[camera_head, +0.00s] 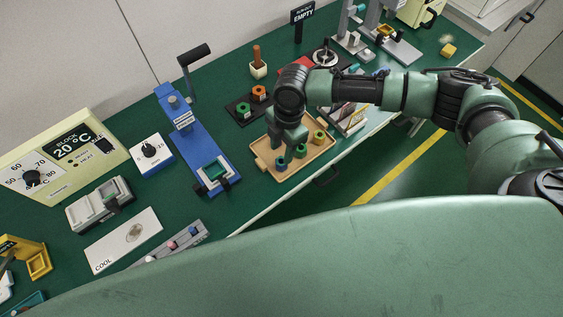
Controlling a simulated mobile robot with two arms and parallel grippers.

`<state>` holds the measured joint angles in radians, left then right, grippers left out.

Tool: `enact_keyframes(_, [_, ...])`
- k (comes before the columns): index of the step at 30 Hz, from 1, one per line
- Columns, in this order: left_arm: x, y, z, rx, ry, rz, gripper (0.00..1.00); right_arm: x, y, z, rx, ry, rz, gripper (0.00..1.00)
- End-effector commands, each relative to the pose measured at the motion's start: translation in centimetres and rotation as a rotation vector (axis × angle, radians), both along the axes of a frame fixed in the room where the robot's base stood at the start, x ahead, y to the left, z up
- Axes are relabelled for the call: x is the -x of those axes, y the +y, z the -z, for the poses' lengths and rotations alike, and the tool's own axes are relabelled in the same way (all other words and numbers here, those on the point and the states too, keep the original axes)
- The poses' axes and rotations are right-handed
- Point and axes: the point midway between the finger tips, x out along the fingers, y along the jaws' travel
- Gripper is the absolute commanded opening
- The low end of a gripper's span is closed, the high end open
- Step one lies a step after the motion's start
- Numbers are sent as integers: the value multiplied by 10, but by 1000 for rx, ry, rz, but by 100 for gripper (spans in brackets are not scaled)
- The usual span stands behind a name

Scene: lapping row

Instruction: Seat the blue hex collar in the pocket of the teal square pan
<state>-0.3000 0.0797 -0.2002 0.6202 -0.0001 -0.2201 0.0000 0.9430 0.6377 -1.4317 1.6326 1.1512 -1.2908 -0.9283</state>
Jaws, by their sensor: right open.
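A small blue collar (281,164) stands in the tan tray (262,165). My right gripper (290,153) is open and points down over the tray, right by the blue collar and a green collar (301,151). I cannot tell whether its fingers touch either one. A teal square piece (214,171), which looks like the pan, sits at the front end of the blue lever press (180,125). Its pocket is too small to make out. Another teal piece (28,303) is cut off at the lower left corner. My left gripper is not in view.
A yellow collar (320,137) stands at the tray's right. A black plate with orange-and-green pieces (259,93) lies behind it. A white dial box (151,151) stands left of the press. A grey rack (178,243) lies near the front edge. Green bench between press and tray is bare.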

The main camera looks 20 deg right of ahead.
Motion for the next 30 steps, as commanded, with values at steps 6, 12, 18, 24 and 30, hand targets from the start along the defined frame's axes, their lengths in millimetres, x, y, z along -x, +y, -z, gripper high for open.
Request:
enact_keyframes(6, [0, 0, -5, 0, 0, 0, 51, 1, 1, 21, 2, 3, -1, 42])
enact_keyframes(12, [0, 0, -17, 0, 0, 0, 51, -1, -1, 43, 3, 3, 0, 42])
enact_keyframes(18, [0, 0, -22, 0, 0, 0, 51, -1, 1, 70, 2, 1, -1, 42])
enact_keyframes(24, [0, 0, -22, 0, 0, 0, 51, -1, 2, 77, 1, -1, -2, 42])
enact_keyframes(30, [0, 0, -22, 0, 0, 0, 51, -1, 1, 77, 1, 0, -1, 17])
